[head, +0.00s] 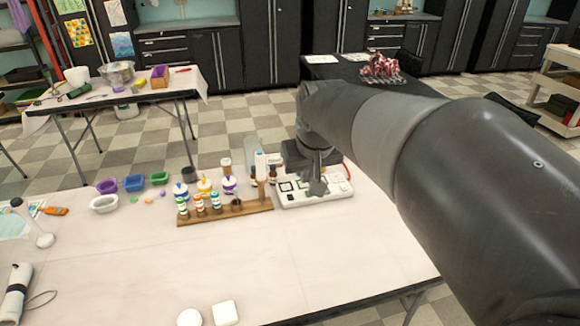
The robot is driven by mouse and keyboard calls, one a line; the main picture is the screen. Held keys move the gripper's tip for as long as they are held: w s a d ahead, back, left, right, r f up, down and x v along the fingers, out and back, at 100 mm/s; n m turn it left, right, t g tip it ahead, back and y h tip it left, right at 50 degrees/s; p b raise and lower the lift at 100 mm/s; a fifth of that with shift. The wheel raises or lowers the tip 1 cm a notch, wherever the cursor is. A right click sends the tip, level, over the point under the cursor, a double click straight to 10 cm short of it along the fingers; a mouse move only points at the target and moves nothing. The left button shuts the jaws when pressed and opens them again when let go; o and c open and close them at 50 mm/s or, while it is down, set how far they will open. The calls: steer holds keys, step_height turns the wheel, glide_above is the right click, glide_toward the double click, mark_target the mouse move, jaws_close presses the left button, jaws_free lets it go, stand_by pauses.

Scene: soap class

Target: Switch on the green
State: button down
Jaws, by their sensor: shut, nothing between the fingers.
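A flat white panel (302,201) with several dark and light square parts lies on the near table, right of the middle. A red cord shows at its right edge. I cannot make out a green switch or light on it; my gripper and wrist hide part of it. My gripper (318,188) points down over the middle of the panel, with its fingers shut and empty. The fingertips are at or just above the panel; I cannot tell if they touch it.
A wooden rack (226,212) with small bottles stands just left of the panel. Purple, blue and green bowls (159,178) and a white dish (104,203) are farther left. Two white pieces (226,312) lie at the front. The table (150,265) is clear in front of the rack.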

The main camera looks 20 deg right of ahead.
steer(key=w+d+f+g, duration=0.1)
steer(key=w+d+f, duration=0.15)
steer(key=w, duration=0.45)
steer(key=w+d+f, duration=0.2)
steer(key=w+f, duration=0.1)
steer(key=w, duration=0.5)
steer(key=w+d+f, duration=0.3)
steer(key=w+f, duration=0.3)
steer(key=f, duration=0.1)
steer(key=w+d+f, duration=0.4)
steer(key=w+f, duration=0.3)
steer(key=shift+w+d+g, duration=0.2)
steer(key=shift+d+g, duration=0.1)
steer(key=shift+g, duration=0.1)
steer(key=shift+f, duration=0.15)
steer(key=x, duration=0.8)
steer(key=s+x, duration=0.1)
steer(key=x, duration=0.3)
steer(key=shift+a+f, duration=0.25)
steer(key=shift+f, duration=0.7)
